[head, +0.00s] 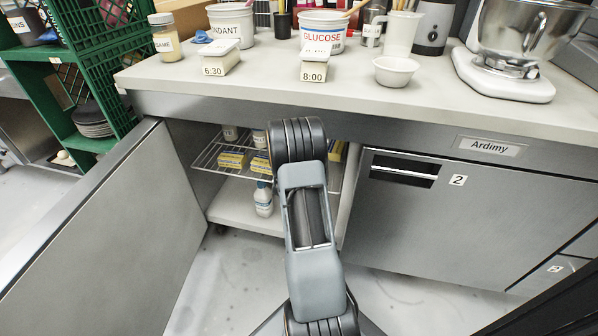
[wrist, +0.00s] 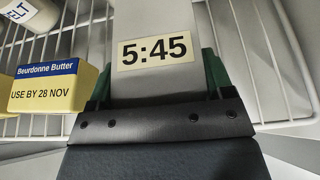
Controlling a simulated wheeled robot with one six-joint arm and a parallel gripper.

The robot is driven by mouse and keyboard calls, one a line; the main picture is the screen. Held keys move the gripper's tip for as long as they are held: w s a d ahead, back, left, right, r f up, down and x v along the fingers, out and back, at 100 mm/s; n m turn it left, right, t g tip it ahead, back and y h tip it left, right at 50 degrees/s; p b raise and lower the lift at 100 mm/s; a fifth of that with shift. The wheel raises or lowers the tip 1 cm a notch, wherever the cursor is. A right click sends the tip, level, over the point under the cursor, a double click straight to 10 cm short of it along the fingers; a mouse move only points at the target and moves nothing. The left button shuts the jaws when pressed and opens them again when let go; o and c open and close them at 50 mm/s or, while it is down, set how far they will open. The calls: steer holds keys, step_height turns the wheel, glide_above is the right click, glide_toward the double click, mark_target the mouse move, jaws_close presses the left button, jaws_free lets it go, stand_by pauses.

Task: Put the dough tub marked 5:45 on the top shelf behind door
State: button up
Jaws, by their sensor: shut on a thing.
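The dough tub marked 5:45 (wrist: 154,79) is pale, with a black-on-cream label, and shows in the wrist view. My gripper (wrist: 157,84) is shut on it, with green fingers at its left and right sides. The tub is over or on a white wire shelf (wrist: 262,62); I cannot tell whether it touches the wires. In the head view my arm reaches into the open cupboard and hides the gripper and tub. The wire shelf (head: 207,160) shows there as the upper shelf. The open door (head: 105,232) stands at the left.
A Beurdonne Butter block (wrist: 45,88) is close left of the tub, with a white container (wrist: 32,14) behind it. A bottle (head: 263,199) stands on the cupboard's lower shelf. Tubs marked 6:30 (head: 221,60) and 8:00 (head: 314,65) stand on the counter above. Door 2 (head: 440,215) is shut.

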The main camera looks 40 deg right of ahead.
steer(key=o, duration=1.2)
steer(key=shift+c, duration=0.2)
